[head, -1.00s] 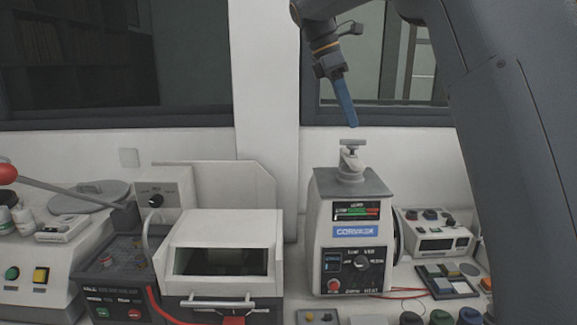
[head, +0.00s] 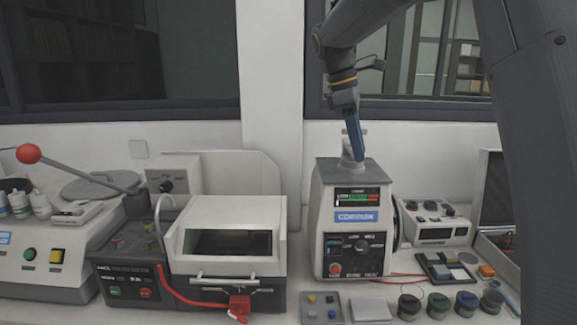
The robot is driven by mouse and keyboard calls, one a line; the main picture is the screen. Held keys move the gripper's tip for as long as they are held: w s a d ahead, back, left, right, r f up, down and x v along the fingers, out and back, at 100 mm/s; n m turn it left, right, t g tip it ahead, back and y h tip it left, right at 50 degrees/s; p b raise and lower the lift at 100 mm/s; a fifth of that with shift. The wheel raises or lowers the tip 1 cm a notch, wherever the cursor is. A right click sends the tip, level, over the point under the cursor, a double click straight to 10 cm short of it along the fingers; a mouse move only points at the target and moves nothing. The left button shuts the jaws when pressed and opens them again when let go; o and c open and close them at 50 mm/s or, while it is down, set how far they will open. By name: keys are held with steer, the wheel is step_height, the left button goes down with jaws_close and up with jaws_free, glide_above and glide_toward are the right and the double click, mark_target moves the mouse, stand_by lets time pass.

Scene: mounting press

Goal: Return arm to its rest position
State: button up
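The mounting press (head: 350,225) is a pale box with a grey top, a blue label, a small display and a dial panel. It stands on the bench right of the middle. My gripper (head: 357,150) has blue fingers and points down in front of the press's top knob (head: 352,163), overlapping it in the picture. I cannot tell whether it touches the knob. The fingers are seen edge-on, so their gap does not show. My arm comes in from the upper right.
A white machine with a window (head: 228,240) stands left of the press. A red-knobbed lever (head: 75,172) rises at the far left. Several small jars (head: 438,305) and a sample tray (head: 447,270) are at the right front. A control box (head: 437,225) is right of the press.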

steer(key=s+d+f+m+y+b, duration=0.1)
steer(key=s+f+m+b, duration=0.2)
steer(key=s+f+m, duration=0.4)
steer(key=s+d+f+m+t+y+b, duration=0.1)
steer(key=s+f+m, duration=0.6)
steer(key=s+f, duration=1)
step_height(320, 180, down, 9)
steer(key=y+b, duration=0.1)
steer(key=b, duration=0.1)
steer(key=shift+d+r+m+b, duration=0.15)
steer(key=shift+d+m+b, duration=0.05)
steer(key=shift+m+b, duration=0.1)
steer(key=shift+o, duration=0.4)
